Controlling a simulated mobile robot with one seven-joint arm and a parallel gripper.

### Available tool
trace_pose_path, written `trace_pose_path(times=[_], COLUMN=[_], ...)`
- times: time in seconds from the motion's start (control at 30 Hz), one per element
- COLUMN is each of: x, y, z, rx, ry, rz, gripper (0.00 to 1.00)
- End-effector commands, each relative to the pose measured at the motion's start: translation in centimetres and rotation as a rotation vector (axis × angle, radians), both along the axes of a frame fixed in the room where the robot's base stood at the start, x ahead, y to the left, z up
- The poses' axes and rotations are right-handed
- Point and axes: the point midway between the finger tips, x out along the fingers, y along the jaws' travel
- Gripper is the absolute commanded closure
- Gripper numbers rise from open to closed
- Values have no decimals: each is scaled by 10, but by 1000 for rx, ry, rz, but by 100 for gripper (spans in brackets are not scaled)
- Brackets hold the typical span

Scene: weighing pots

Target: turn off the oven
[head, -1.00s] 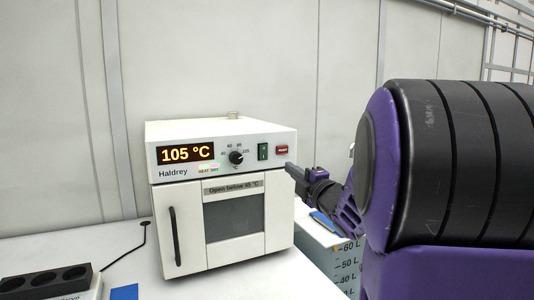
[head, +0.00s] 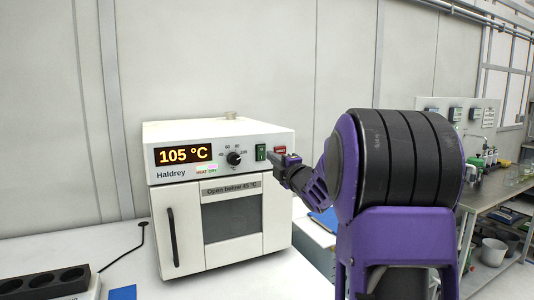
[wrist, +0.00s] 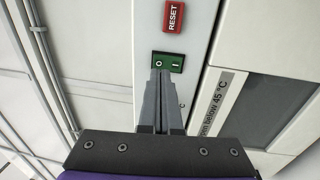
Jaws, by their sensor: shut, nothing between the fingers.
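The white oven (head: 170,200) stands on the bench, its door closed and its display (head: 183,154) reading 105 °C. The green rocker switch (head: 261,152) is on its front panel, right of the black dial (head: 234,158). In the wrist view the switch (wrist: 167,61) shows marks O and I. My gripper (head: 272,153) is shut and empty. Its fingertips (wrist: 161,72) are right at the switch, on the O side, and cover part of its edge. I cannot tell whether they touch it.
A red RESET button (wrist: 174,16) sits beside the switch, close to my fingers; it also shows in the head view (head: 280,150). A black socket strip (head: 45,281) lies at the bench's left front. A side bench (head: 495,180) with lab gear stands at right.

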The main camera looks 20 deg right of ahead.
Motion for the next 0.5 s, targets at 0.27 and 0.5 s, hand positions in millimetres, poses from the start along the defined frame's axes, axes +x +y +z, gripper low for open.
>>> trace_pose_path(times=[0.27, 0.5], x=[34, 39], y=[2, 2], z=[4, 5], rx=[-1, -1], ry=[1, 0], rz=[1, 1], gripper=[100, 100])
